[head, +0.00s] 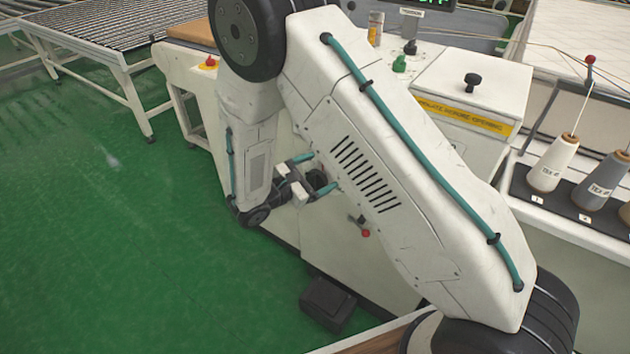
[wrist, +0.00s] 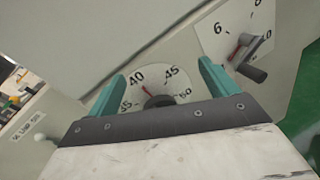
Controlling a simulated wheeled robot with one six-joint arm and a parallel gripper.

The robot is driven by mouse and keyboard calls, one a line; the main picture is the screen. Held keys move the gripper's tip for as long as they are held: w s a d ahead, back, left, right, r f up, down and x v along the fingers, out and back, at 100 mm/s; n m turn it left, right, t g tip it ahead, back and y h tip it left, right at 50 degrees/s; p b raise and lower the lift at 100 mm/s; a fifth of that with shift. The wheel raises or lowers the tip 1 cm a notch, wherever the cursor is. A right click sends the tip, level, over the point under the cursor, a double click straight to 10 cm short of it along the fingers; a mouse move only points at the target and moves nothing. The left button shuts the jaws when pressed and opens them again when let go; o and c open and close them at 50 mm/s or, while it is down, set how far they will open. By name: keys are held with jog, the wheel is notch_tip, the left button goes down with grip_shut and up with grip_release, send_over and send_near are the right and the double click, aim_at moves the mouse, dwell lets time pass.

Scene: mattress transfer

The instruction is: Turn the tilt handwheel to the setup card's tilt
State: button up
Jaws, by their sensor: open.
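In the wrist view, a pale dial plate (wrist: 178,77) reads from about 35 through 40 and 45 to 50, with a small red pointer between 40 and 45, nearer 40. A dark round knob (wrist: 158,101), which looks like the handwheel, sits below the pointer, partly hidden by my gripper's body. My gripper (wrist: 160,70) is open, with one teal finger on each side of the dial; I cannot tell whether they touch the knob. In the head view, my gripper (head: 316,173) is at the white machine's side, partly behind my arm. I cannot make out a setup card.
A second dial (wrist: 240,28) with a red pointer and dark crank (wrist: 249,66) is at upper right in the wrist view. In the head view, a red-knobbed lever (head: 365,232) and black box (head: 328,303) are below. Green floor (head: 110,240) is clear at left.

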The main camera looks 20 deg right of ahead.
aim_at(312, 185)
jog(key=a+f+n+t, duration=0.1)
jog(key=f, duration=0.2)
jog(key=w+a+f+n+t, duration=0.1)
jog(key=a+f+n+t, duration=0.1)
jog(key=a+f+n+t+y, duration=0.1)
jog(key=f, duration=0.2)
jog(key=shift+w+a+f+t, duration=0.2)
jog(key=shift+a+f+t, duration=0.05)
jog(key=shift+f+t, duration=0.05)
jog(key=shift+w+d+f+n, duration=0.1)
jog(key=shift+w+d+n, duration=0.05)
jog(key=shift+n, duration=0.15)
jog(key=x, duration=0.7)
jog(key=shift+w+d, duration=0.1)
jog(key=c, duration=1)
